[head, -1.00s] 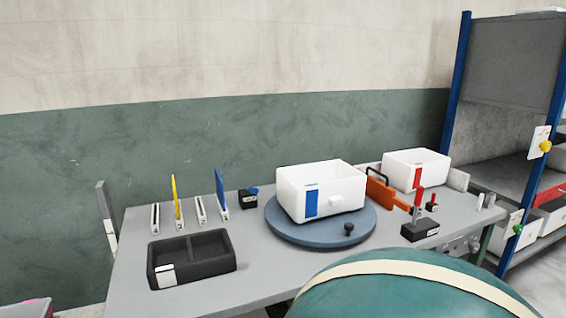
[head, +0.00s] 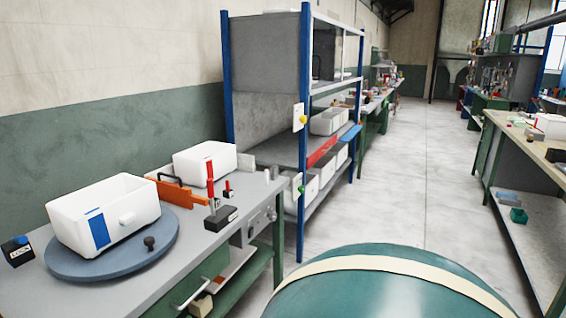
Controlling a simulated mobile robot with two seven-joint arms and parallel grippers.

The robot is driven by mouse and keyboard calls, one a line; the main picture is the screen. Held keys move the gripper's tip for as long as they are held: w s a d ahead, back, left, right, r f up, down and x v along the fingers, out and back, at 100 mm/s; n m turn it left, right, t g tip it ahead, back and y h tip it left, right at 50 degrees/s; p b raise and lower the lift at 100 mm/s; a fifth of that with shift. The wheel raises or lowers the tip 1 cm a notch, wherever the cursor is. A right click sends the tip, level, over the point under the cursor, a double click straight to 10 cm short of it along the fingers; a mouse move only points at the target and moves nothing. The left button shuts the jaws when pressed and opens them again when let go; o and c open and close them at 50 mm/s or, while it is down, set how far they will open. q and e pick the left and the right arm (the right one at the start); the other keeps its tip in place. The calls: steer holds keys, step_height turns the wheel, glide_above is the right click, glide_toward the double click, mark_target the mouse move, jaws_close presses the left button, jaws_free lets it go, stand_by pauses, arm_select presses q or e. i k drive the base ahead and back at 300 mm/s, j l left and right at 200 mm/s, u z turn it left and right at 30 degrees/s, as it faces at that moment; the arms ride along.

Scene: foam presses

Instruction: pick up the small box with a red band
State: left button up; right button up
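A white open box (head: 193,164) with a red upright band on its front stands at the back of the grey workbench, near its right end. A red-handled device in front of it lines up with the band, so the two partly merge. A second white box (head: 75,225) with a blue band stands on a round blue-grey turntable (head: 160,249) at the left. Neither of my grippers shows in the head view, so their state is hidden.
The red-handled device has a black base (head: 221,218). A blue-posted shelf rack (head: 303,220) stands right of the bench. An open floor aisle (head: 405,160) runs beyond, with another bench at right.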

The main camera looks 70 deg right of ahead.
mark_target(213, 160)
steer(key=z, duration=1.65)
steer(key=i+l, duration=0.9)
steer(key=i, duration=0.25)
steer(key=i+l+z, duration=0.1)
steer(key=i+l, duration=0.75)
steer(key=i, duration=0.3)
steer(key=i+l, duration=0.4)
steer(key=i, duration=0.2)
